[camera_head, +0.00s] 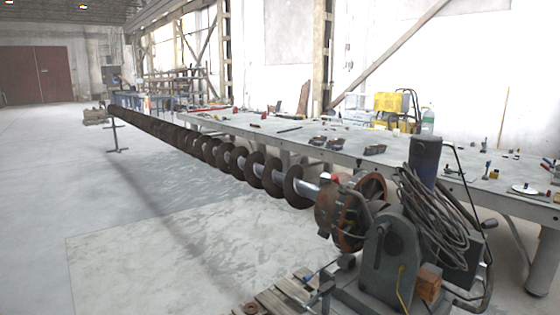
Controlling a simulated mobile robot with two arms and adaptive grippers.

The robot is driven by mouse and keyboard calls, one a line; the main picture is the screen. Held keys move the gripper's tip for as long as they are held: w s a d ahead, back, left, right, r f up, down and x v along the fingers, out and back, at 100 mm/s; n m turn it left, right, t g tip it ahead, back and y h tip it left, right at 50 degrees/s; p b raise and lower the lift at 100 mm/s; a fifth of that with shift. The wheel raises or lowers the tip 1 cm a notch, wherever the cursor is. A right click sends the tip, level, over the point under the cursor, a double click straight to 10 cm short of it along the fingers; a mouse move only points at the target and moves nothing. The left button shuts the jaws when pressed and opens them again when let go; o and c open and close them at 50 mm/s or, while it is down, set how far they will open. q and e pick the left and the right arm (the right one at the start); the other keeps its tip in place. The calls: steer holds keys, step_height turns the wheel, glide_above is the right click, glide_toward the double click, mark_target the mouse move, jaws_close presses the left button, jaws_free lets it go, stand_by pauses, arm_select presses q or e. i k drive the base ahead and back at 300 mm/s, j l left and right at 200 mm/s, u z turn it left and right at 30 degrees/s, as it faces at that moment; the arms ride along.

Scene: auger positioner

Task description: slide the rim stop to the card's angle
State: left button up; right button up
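The auger positioner (388,262) stands at the lower right, with a grey housing and a rusty round faceplate (328,212). A long auger (225,158) runs from the faceplate to the back left. A small red piece (336,178) shows near the top of the faceplate rim; I cannot tell whether it is the rim stop. A flat white disc with a dark mark (525,189) lies on the table at the right. I cannot make out a card or an angle at this size. Neither of my grippers is in view.
A long grey table (400,165) runs behind the auger, with small tools and a yellow machine (393,103) near its back. Cable coils (428,205) hang at the positioner. A wooden pallet (285,295) lies at its foot. The floor (150,230) at left is clear.

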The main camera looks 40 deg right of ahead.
mark_target(359, 160)
steer(key=i+z, duration=0.15)
steer(key=i, duration=0.45)
steer(key=i+j+z, duration=0.15)
steer(key=i, duration=0.5)
steer(key=i+z, duration=0.2)
steer(key=z, duration=0.2)
steer(key=i+z, duration=0.15)
steer(key=z, duration=0.25)
steer(key=i+j+z, duration=0.15)
steer(key=z, duration=0.3)
steer(key=i+j+z, duration=0.15)
steer(key=z, duration=0.25)
steer(key=j, duration=0.1)
